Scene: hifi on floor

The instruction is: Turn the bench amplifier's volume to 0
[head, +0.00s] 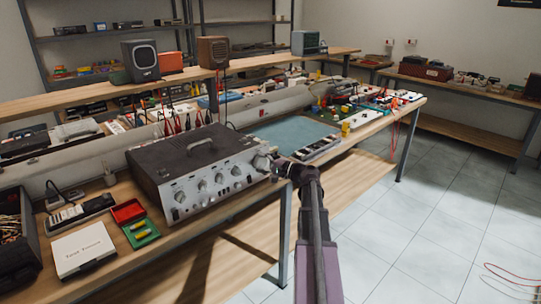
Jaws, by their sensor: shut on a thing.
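The bench amplifier (160,152) is a dark box with a handle on top and a silver front panel, standing on the wooden workbench. Several round knobs (220,178) line its front. My gripper (272,164) is at the right end of the front panel, shut on a large silver knob (261,161) there. The fingers and wrist partly cover this knob, and its pointer and scale cannot be read. My arm reaches up to it from the bottom of the view.
A white box (84,248), a red tray (127,211) and a green tray (141,233) lie left of the amplifier. A blue-green mat (285,134) and a long dark device (316,149) lie to its right. The tiled floor (420,215) at right is mostly clear.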

